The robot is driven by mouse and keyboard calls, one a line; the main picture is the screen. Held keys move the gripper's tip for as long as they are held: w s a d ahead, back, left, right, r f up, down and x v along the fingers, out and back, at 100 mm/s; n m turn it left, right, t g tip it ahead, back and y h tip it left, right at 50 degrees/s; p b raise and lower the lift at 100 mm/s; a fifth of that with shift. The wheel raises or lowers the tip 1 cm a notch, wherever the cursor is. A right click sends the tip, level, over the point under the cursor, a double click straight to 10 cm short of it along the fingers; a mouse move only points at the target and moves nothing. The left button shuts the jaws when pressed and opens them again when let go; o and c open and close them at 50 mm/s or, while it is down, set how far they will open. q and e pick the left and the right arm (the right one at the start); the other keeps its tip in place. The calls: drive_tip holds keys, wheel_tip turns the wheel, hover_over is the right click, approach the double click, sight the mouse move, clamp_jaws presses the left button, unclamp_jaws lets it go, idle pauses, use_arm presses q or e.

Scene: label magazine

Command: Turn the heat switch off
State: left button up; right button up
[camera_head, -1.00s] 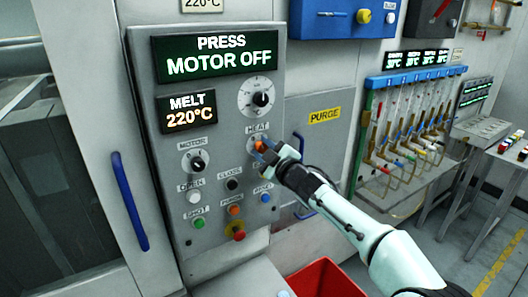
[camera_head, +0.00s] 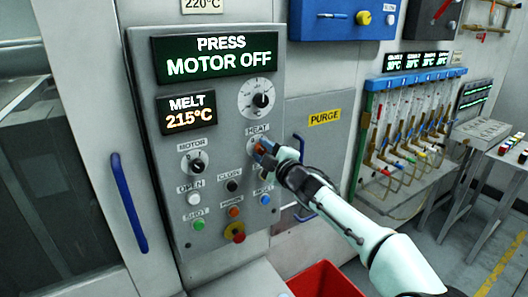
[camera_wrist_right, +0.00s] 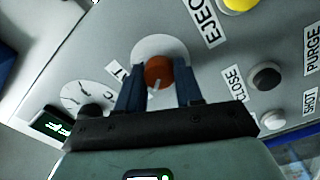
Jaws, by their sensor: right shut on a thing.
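The heat switch is a red-orange knob (camera_head: 259,149) below the HEAT label (camera_head: 257,128) on the grey control panel (camera_head: 225,160). In the right wrist view the knob (camera_wrist_right: 158,72) sits on a pale round plate, with a light pointer mark on its face. My right gripper (camera_head: 267,148) is shut on this knob, one blue finger on each side of it. The gripper (camera_wrist_right: 158,90) hides part of the plate and its markings. The melt display (camera_head: 187,112) reads 215°C. My left gripper is not in view.
The black motor knob (camera_head: 198,164) and several push buttons lie left of and below the gripper. A red emergency button (camera_head: 238,237) sticks out lower down. A blue door handle (camera_head: 130,203) is at left, a red bin (camera_head: 325,281) below.

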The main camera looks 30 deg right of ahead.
drive_tip(key=o, duration=1)
drive_tip(key=shift+o, duration=0.2)
drive_tip(key=shift+s, duration=0.6)
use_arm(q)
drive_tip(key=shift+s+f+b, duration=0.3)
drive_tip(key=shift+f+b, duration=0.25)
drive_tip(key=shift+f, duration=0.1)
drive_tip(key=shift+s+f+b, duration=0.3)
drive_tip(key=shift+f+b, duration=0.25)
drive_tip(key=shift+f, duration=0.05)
use_arm(e)
drive_tip(key=s, duration=1.2)
drive_tip(key=shift+d+f, duration=0.2)
drive_tip(key=shift+s, duration=0.1)
